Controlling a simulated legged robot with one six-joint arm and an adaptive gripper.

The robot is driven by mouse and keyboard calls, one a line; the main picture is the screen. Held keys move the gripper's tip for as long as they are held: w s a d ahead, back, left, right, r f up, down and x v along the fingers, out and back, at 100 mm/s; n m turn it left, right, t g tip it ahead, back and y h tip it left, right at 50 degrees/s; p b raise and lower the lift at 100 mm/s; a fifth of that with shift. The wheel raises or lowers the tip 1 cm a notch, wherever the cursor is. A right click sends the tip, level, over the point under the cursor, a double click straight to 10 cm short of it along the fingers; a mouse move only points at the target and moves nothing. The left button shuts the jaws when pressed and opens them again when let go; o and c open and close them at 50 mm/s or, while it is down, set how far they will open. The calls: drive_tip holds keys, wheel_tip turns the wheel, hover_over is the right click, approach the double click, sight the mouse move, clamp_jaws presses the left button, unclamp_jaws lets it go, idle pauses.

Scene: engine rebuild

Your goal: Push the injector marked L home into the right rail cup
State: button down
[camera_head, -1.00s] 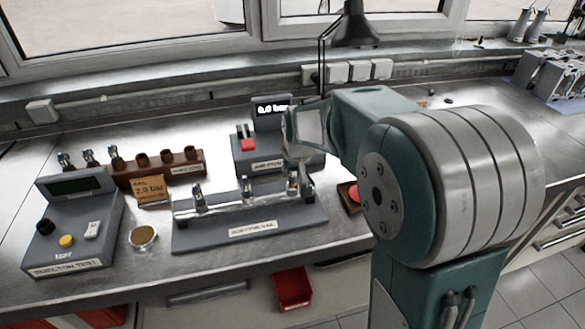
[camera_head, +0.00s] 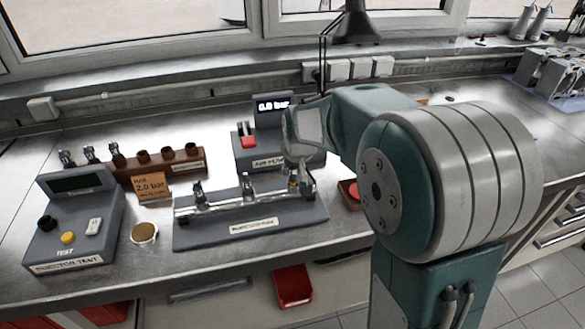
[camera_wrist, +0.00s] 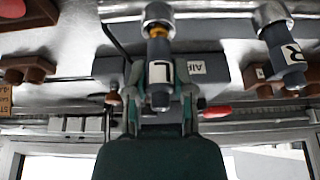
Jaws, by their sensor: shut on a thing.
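The injector marked L (camera_wrist: 160,72) is a dark grey body with a white label. In the wrist view its orange ring (camera_wrist: 157,31) shows at the mouth of the right rail cup (camera_wrist: 158,13). The injector is in line with the cup, with its ring still visible; how deep it sits I cannot tell. My gripper (camera_wrist: 160,98) is shut on the injector, one finger on each side. In the head view my gripper (camera_head: 296,165) is over the right end of the rail (camera_head: 230,207) and hides most of the injector.
The injector marked R (camera_wrist: 284,45) stands in the neighbouring cup, close beside my gripper. Another injector (camera_head: 198,192) stands at the rail's left. The air unit (camera_head: 250,153) is behind, the wooden rack (camera_head: 170,165) behind left, the tester (camera_head: 72,225) at left.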

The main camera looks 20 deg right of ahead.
drive_tip(key=shift+f, duration=0.35)
idle(0.3)
drive_tip(key=shift+c, duration=2)
unclamp_jaws()
drive_tip(key=shift+r, duration=3.8)
drive_tip(key=shift+s, duration=0.1)
